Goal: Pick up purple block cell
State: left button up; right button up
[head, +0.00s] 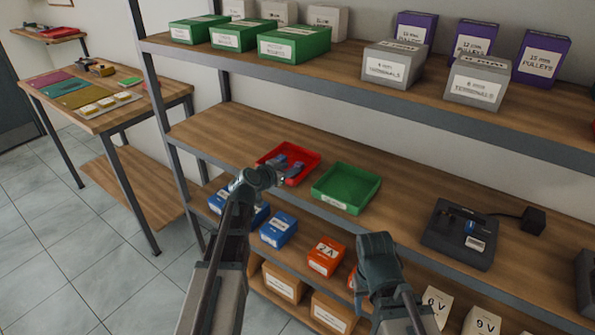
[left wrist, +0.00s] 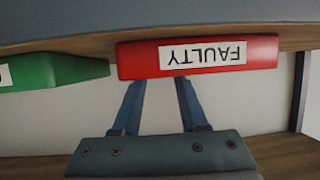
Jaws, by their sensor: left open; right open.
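I cannot make out a thing that is clearly a purple block cell. A small blue block (head: 470,227) sits in the dark charger-like device (head: 450,246) on the middle shelf. My left gripper (head: 290,166) is open, with its fingers over the red tray (head: 312,158) in the head view. In the left wrist view, its open fingers (left wrist: 157,90) point at the red tray's front, labelled FAULTY (left wrist: 202,55), with nothing between them. My right gripper (head: 374,252) is open, in front of the middle shelf's edge; its fingertips are hard to see.
A green tray (head: 345,188) stands right of the red one. Purple boxes (head: 543,58) labelled as pulleys stand on the upper shelf beside grey boxes (head: 478,85). Blue and orange boxes (head: 326,256) fill the lower shelf. A side table (head: 110,113) stands left. Middle-shelf space is free between green tray and charger.

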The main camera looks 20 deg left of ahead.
pick_arm(q)
jog(key=x, duration=0.2)
jog(key=b+x, duration=0.1)
jog(key=shift+w+d+f, duration=0.1)
jog(key=shift+w+f, duration=0.1)
jog(key=shift+f, duration=0.25)
jog(key=shift+r, duration=0.1)
pick_arm(e)
jog(key=shift+f, duration=0.95)
pick_arm(q)
grip_shut()
jog(key=shift+r, duration=0.1)
pick_arm(e)
jog(key=shift+r, duration=0.15)
